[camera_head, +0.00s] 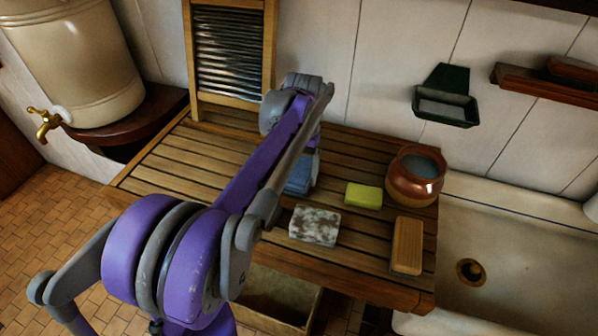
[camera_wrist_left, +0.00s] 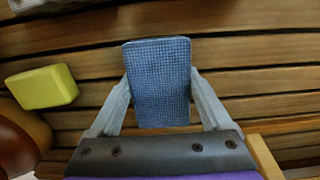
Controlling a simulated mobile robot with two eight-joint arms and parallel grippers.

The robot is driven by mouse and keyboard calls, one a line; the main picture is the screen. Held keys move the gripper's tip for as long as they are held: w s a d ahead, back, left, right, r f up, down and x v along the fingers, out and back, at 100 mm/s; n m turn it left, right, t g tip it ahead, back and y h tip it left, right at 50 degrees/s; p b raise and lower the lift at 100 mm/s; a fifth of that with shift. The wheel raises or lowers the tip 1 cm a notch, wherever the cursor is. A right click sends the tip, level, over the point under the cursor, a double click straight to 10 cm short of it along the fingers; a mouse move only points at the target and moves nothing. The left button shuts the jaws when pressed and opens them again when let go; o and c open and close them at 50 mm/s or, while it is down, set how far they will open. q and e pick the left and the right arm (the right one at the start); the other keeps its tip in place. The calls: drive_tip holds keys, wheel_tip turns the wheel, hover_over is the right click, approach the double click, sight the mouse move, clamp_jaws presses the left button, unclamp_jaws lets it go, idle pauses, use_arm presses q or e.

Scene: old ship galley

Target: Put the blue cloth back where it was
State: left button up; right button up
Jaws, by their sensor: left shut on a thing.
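The blue cloth (camera_wrist_left: 158,88) is a small folded, woven piece, held between the two fingers of my left gripper (camera_wrist_left: 160,77) in the left wrist view. In the head view the cloth (camera_head: 301,176) shows partly behind my purple arm, over the slatted wooden board (camera_head: 168,160). My left gripper is shut on it; its fingers are mostly hidden by my arm in the head view. Whether the cloth touches the slats I cannot tell. My right gripper is in neither view.
A yellow sponge (camera_head: 364,195), a speckled block (camera_head: 315,225), a wooden brush or block (camera_head: 407,245) and a brown pot (camera_head: 415,180) stand right of the cloth. A washboard (camera_head: 228,55) leans at the back. A sink (camera_head: 510,240) lies right. The board's left part is clear.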

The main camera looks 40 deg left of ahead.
sight(301, 166)
use_arm(q)
drive_tip(key=shift+f, duration=0.2)
drive_tip(key=o, duration=1.3)
drive_tip(key=shift+r, duration=0.5)
drive_tip(key=r, duration=0.3)
drive_tip(key=w+r, duration=0.1)
drive_tip(key=r, duration=0.7)
drive_tip(key=shift+w+a+r, duration=0.2)
drive_tip(key=shift+a, duration=0.05)
